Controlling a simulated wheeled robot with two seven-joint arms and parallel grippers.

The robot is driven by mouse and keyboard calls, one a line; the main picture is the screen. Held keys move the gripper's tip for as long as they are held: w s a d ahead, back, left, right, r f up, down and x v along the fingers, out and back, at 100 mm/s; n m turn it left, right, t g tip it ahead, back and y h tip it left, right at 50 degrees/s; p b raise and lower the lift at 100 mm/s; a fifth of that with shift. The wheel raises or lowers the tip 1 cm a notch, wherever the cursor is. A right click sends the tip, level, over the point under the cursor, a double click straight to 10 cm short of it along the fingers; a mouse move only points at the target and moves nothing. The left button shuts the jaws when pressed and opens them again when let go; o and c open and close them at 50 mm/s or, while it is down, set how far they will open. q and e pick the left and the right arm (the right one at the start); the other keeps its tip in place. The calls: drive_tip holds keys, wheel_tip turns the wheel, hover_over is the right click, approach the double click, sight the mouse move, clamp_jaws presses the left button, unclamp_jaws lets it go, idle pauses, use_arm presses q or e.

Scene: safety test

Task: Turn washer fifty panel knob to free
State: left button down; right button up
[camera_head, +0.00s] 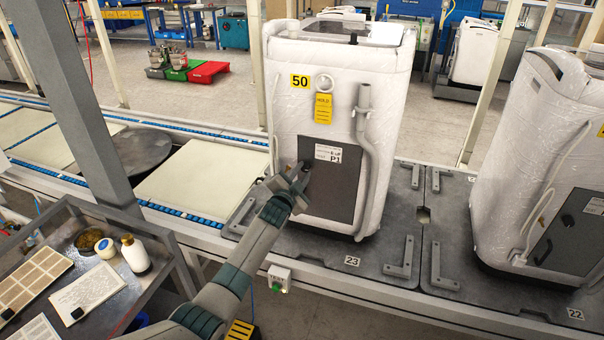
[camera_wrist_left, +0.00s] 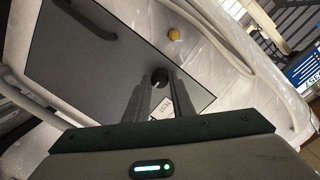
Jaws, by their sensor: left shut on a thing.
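Washer fifty (camera_head: 285,122) is a white, film-wrapped machine with a yellow "50" label. My left gripper (camera_head: 300,178) reaches the panel's left side from the front. In the left wrist view, the round black knob (camera_wrist_left: 160,76) on the panel (camera_wrist_left: 105,62) sits between the fingertips of my left gripper (camera_wrist_left: 160,84), which is shut on it. The fingers partly hide the knob, and its pointer position cannot be read. My right gripper is not in view.
A grey hose (camera_head: 363,130) runs down the washer's right front. A yellow tag (camera_head: 323,108) hangs above the panel. Another wrapped washer (camera_head: 530,150) stands at right. A metal cart (camera_head: 160,262) with bottles and trays is at left. A grey post (camera_head: 75,90) stands left.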

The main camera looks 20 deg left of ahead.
use_arm(q)
drive_tip(key=c, duration=1.5)
unclamp_jaws()
drive_tip(key=shift+s, duration=0.15)
drive_tip(key=s+b, duration=0.1)
drive_tip(key=s, duration=0.4)
drive_tip(key=s+r+b, duration=0.1)
drive_tip(key=s, duration=0.5)
drive_tip(key=s+b, duration=0.1)
drive_tip(key=s, duration=0.5)
drive_tip(key=shift+a+r, duration=0.2)
drive_tip(key=shift+a, duration=0.15)
drive_tip(key=shift+f, duration=0.1)
